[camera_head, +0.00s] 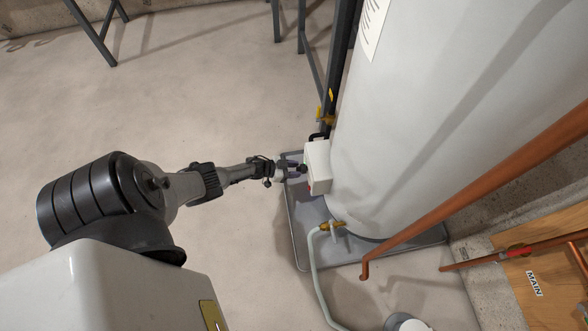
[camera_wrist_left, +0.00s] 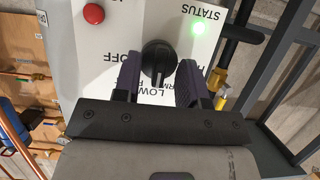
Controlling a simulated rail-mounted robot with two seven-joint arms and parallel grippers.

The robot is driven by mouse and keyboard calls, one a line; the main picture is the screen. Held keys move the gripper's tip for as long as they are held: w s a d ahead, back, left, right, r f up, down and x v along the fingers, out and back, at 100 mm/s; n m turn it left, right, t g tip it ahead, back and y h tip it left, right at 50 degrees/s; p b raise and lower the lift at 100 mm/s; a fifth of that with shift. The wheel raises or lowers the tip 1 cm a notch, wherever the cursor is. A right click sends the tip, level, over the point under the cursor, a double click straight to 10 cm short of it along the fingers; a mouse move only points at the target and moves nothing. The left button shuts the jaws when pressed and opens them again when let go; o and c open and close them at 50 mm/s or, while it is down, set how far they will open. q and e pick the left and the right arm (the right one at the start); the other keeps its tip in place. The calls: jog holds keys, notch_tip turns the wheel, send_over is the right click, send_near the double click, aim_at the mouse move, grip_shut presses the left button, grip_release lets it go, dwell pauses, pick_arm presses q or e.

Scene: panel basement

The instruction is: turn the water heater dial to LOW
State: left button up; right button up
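The water heater (camera_head: 440,110) is a tall pale tank with a white control box (camera_head: 317,166) low on its side. The black dial (camera_wrist_left: 158,60) is on the box face in the left wrist view. OFF is printed to its left and LOW below it, both partly covered. The dial's pointer cannot be made out clearly. My left gripper (camera_head: 293,165) is at the box face. Its two dark purple fingers stand on either side of the dial, very close to it. Whether they press on it cannot be told. My right gripper is not in view.
A red button (camera_wrist_left: 94,13) and a lit green status light (camera_wrist_left: 198,27) are on the panel. The heater stands in a grey drain pan (camera_head: 300,236). A copper pipe (camera_head: 470,190) slants across the right, and a hose (camera_head: 314,270) leads off the tank. Open floor lies left.

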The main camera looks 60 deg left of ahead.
pick_arm(q)
jog(key=p+v, duration=0.6)
jog(key=v, duration=0.8)
jog(key=shift+f, duration=0.1)
jog(key=shift+w, duration=0.1)
dwell(0.4)
